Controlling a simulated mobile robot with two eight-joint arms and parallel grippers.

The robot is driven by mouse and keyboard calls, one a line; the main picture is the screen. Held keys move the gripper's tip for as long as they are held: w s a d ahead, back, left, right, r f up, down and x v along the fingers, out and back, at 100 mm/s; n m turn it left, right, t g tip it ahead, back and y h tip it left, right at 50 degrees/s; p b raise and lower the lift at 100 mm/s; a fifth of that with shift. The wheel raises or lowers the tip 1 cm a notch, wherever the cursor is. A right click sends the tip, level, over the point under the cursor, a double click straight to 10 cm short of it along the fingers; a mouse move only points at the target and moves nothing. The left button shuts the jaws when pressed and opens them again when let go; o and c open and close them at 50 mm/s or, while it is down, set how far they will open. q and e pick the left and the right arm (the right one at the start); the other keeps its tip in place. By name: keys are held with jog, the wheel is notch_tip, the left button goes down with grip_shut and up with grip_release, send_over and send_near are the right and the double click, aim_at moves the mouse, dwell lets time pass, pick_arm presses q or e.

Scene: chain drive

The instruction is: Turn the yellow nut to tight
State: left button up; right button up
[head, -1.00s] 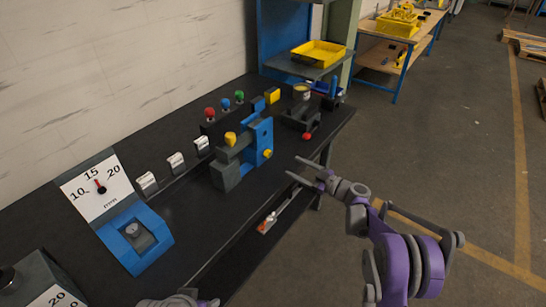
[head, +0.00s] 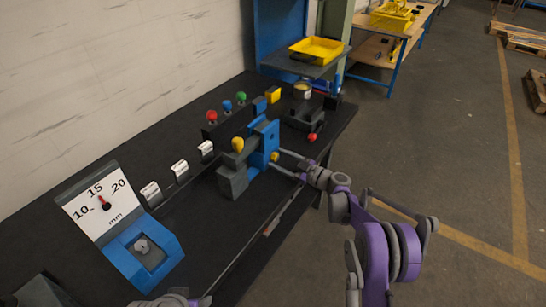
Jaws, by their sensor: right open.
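The small yellow nut (head: 274,157) is on the right side of the blue bracket (head: 263,138), which stands with a dark grey block (head: 234,178) on the bench. A larger yellow knob (head: 238,145) sits on top of that grey block. My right gripper (head: 276,158) is open, with its two fingertips on either side of the yellow nut; I cannot tell whether they touch it. Only a part of my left gripper (head: 180,299) shows at the bottom edge, and its fingers are not clear.
White-topped blocks, and red, blue and green knobs (head: 241,97) stand along the back. A yellow tray (head: 318,50) is on a shelf behind. The bench front is mostly clear.

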jog(key=shift+w+a, duration=0.1)
jog(key=shift+a, duration=0.1)
jog(key=shift+d, duration=0.1)
grip_shut()
jog(key=shift+m+b, duration=0.45)
jog(key=shift+m, duration=0.95)
grip_release()
jog(key=shift+d, duration=0.15)
